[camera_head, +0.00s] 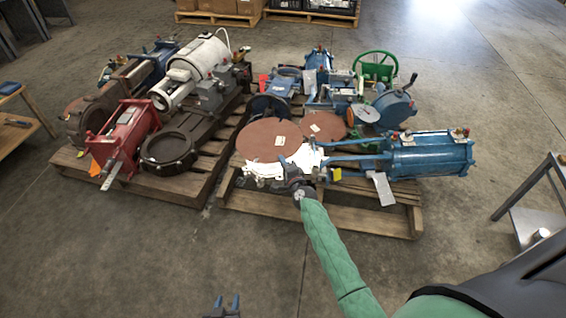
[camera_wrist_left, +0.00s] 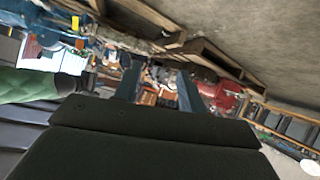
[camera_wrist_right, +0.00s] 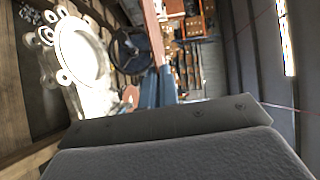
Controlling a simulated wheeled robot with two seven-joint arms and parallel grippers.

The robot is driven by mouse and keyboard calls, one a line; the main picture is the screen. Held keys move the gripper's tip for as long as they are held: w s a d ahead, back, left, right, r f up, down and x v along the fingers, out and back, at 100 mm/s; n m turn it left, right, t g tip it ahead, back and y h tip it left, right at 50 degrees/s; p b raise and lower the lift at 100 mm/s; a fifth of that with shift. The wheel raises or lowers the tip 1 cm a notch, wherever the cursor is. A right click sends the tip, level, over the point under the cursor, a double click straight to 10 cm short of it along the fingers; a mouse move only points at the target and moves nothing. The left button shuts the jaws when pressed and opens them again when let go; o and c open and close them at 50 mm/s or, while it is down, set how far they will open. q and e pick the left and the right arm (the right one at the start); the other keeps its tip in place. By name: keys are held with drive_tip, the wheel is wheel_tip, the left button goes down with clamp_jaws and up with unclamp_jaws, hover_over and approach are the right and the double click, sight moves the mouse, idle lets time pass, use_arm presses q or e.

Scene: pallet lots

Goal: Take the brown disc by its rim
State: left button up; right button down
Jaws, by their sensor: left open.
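The large brown disc (camera_head: 268,139) has a small white tag and lies roughly level above the white flanged part at the front of the right pallet. In the right wrist view it shows nearly edge-on as a thin reddish-brown strip (camera_wrist_right: 153,32). My right gripper (camera_head: 284,159) is at its near rim; in the right wrist view the blue fingers (camera_wrist_right: 160,72) are close together with the rim between their tips. A smaller brown disc (camera_head: 325,126) lies just right of it. My left gripper (camera_head: 227,301) is open and empty, low in front of the pallets.
The white flanged part (camera_head: 306,156) sits under the disc. A blue cylinder (camera_head: 430,155) lies to the right, its rods reaching towards my right gripper. The left pallet (camera_head: 190,190) holds red, white and dark machinery. The floor in front is clear.

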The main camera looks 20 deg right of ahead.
use_arm(q)
drive_tip(key=s+a+f+g+p, duration=0.1)
drive_tip(key=s+f+g, duration=0.3)
drive_tip(key=s+f, duration=0.4)
drive_tip(key=shift+f, duration=0.4)
idle(0.7)
drive_tip(key=shift+w, duration=0.1)
idle(0.5)
